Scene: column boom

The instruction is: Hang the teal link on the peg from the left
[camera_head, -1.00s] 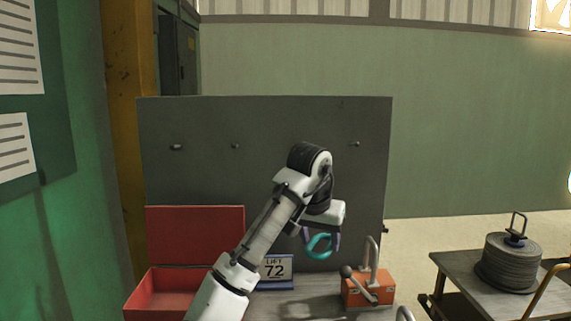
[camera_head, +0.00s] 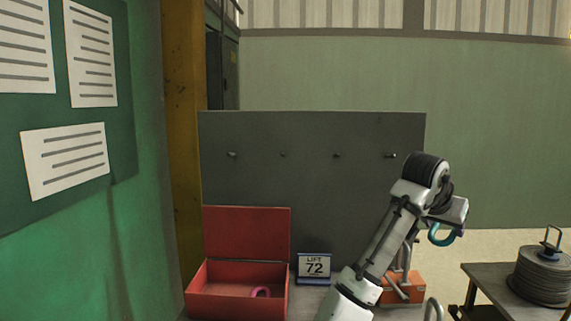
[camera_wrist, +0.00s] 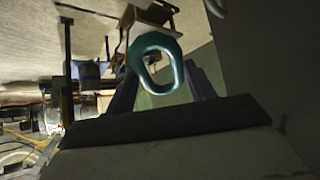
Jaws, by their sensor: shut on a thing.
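The teal link (camera_head: 437,240) is a closed oval ring held in my gripper (camera_head: 447,228), to the right of the dark board's right edge in the head view. In the wrist view the teal link (camera_wrist: 139,47) sits between the purple fingers of my gripper (camera_wrist: 163,75), its opening showing. My gripper is shut on it. The dark upright board carries a row of several short pegs: a leftmost peg (camera_head: 232,154), a second peg (camera_head: 283,154), a third peg (camera_head: 336,155) and a rightmost peg (camera_head: 390,155). All look empty. The link is lower than the pegs and apart from them.
An orange lever block (camera_head: 405,287) is partly behind my arm. A cart (camera_head: 487,283) with a cable spool (camera_head: 543,273) is at right.

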